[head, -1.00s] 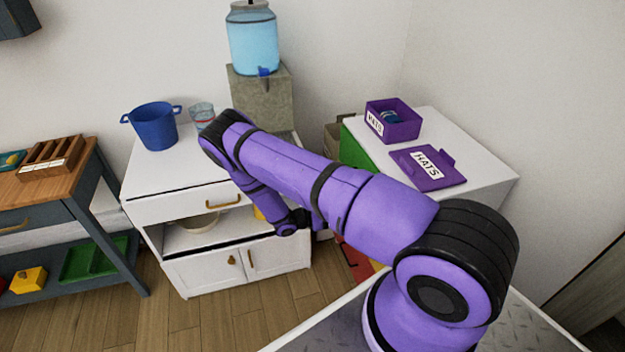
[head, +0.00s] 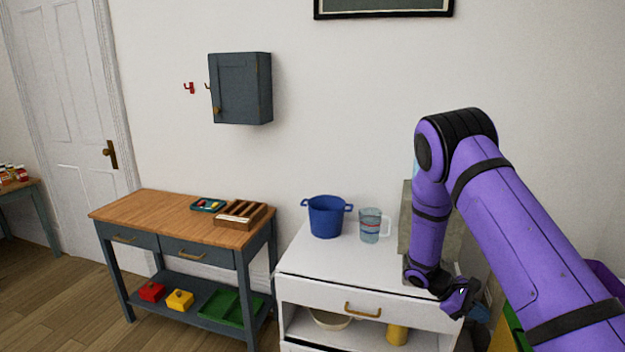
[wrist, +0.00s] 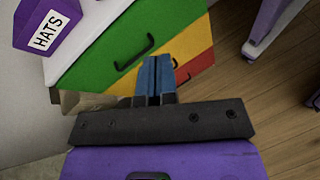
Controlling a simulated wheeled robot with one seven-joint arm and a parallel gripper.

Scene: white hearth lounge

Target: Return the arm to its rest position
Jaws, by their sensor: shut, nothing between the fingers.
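My gripper (head: 462,302) hangs at the end of my purple arm, at the right front corner of the white cabinet (head: 345,258) in the head view. In the wrist view my gripper (wrist: 154,62) has its two blue fingers together with nothing between them. The fingers appear over the front of a drawer unit with green (wrist: 125,42), yellow and red drawers, with wooden floor to the right. I cannot tell how far the fingertips are from the drawers.
A blue pot (head: 326,218) and a clear jug (head: 371,226) stand on the white cabinet. The purple HATS box (wrist: 45,28) sits on the drawer unit. A wooden-topped table (head: 150,214) stands left. A grey wall cupboard (head: 240,88) hangs above. Floor (head: 60,300) is open at left.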

